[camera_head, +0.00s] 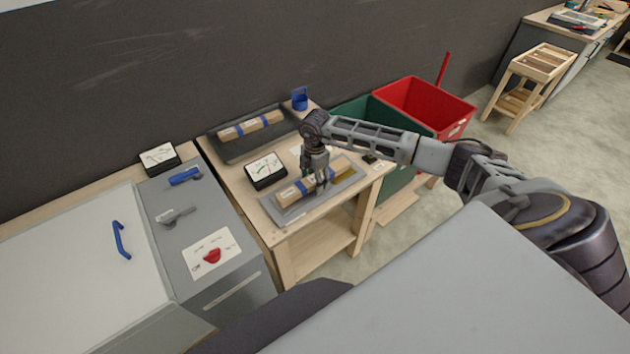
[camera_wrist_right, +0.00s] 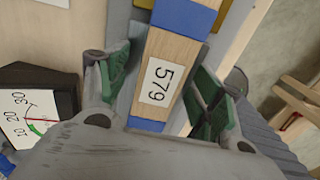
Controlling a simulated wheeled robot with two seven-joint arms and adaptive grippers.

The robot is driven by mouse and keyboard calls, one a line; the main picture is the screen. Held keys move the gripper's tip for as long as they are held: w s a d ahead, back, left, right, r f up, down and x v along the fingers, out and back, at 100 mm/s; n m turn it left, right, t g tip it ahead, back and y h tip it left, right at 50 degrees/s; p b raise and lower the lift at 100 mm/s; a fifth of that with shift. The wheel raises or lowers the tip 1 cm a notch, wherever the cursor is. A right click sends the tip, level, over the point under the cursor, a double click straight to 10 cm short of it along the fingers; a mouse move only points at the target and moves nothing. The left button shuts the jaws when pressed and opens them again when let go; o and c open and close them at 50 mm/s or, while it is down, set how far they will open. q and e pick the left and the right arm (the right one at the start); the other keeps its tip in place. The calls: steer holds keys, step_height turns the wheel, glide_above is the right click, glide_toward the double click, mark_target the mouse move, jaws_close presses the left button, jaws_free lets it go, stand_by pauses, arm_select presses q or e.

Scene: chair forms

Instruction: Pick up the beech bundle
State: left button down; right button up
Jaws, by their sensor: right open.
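A pale wooden bundle with blue bands (camera_head: 289,194) lies on a grey tray (camera_head: 350,186) at the front of the wooden table. In the right wrist view this bundle (camera_wrist_right: 180,50) carries a white label reading 579. My right gripper (camera_head: 320,186) is over the bundle, pointing down. Its green-padded fingers (camera_wrist_right: 163,84) are open, one on either side of the bundle, and hide part of it in the head view. A second wooden bundle with blue bands (camera_head: 251,126) lies on a dark tray (camera_head: 232,151) at the back. I cannot tell by look which is beech. My left gripper is not seen.
A dial gauge (camera_head: 265,170) stands left of the front tray. A blue holder (camera_head: 299,99) stands at the back corner. Red (camera_head: 437,103) and green (camera_head: 353,115) bins stand right of the table. A grey cabinet (camera_head: 205,215) with tools adjoins on the left.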

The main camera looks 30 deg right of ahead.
steer(key=c, duration=1.3)
steer(key=shift+r, duration=0.15)
steer(key=shift+r+b, duration=0.95)
steer(key=shift+r, duration=4)
